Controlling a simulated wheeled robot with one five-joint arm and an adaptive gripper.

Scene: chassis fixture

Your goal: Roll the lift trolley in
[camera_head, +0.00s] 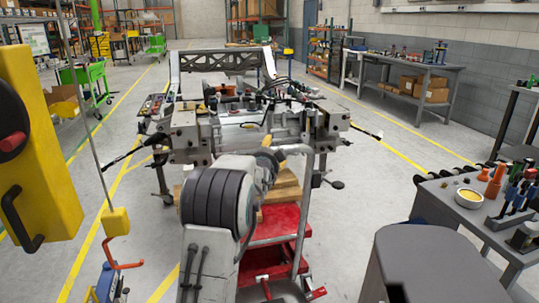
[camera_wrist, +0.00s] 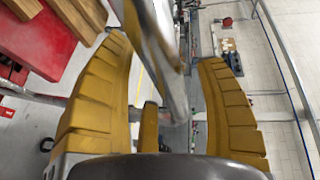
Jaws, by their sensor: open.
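The lift trolley (camera_head: 283,222) has a red platform and base and stands on the floor under the front of the chassis fixture (camera_head: 181,132), partly hidden behind my arm. Its grey tubular handle (camera_head: 307,215) rises toward me. My gripper (camera_head: 268,158) is at the top of the handle. In the wrist view, the open yellow fingers of my gripper (camera_wrist: 168,60) lie on either side of the handle tube (camera_wrist: 160,50); I cannot tell whether they touch it. The trolley's red platform (camera_wrist: 85,18) shows at the upper left there.
Wooden blocks (camera_head: 286,190) lie on the trolley. A tool cart (camera_head: 490,215) stands at the right, and a yellow hanging unit (camera_head: 45,150) with a hook is at the left. A workbench (camera_head: 430,75) is at the back right. Floor on both sides of the fixture is mostly clear.

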